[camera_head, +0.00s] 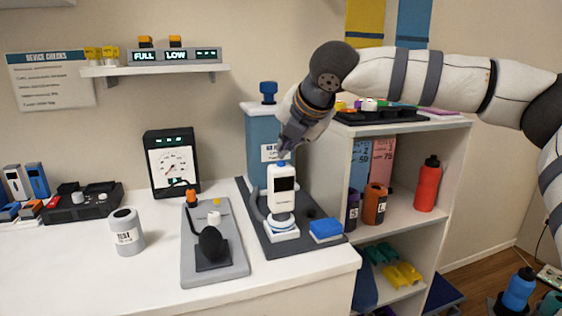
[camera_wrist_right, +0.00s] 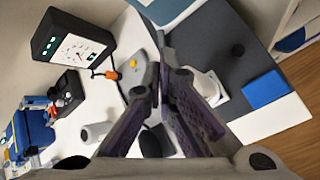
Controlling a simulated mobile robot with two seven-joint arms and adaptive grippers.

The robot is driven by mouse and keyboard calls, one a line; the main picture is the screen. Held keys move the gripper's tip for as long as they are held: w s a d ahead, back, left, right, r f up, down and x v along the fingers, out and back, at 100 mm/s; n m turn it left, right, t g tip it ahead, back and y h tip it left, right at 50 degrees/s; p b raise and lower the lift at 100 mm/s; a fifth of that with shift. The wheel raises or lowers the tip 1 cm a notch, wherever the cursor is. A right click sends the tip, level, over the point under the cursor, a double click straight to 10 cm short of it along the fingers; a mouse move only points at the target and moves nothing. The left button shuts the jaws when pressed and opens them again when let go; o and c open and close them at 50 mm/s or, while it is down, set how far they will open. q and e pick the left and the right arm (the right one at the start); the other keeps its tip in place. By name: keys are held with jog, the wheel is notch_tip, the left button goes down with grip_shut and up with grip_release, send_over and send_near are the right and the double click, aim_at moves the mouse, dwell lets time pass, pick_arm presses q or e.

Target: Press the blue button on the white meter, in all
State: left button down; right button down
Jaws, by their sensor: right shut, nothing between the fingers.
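The white meter (camera_head: 283,196) stands upright on a dark mat (camera_head: 262,231) on the counter. It has a dark screen on its front. The blue button (camera_head: 282,163) shows on its top. My right gripper (camera_head: 284,151) points down just above the button; I cannot tell whether the tips touch it. In the right wrist view my gripper's fingers (camera_wrist_right: 160,82) are closed together with nothing between them. They hide the top of the white meter (camera_wrist_right: 208,86), of which only part shows. My left gripper is in neither view.
A blue canister (camera_head: 259,139) stands right behind the meter. A blue block (camera_head: 326,229) lies on the mat to its right. A grey board (camera_head: 228,262) with a black knob is to the left, with a labelled jar (camera_head: 126,232) beyond. A shelf unit (camera_head: 399,215) stands at the right.

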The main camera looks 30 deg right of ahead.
aim_at(285, 163)
jog(key=shift+f, duration=0.55)
dwell(0.5)
jog(key=shift+r, duration=0.95)
jog(key=shift+r, duration=2.5)
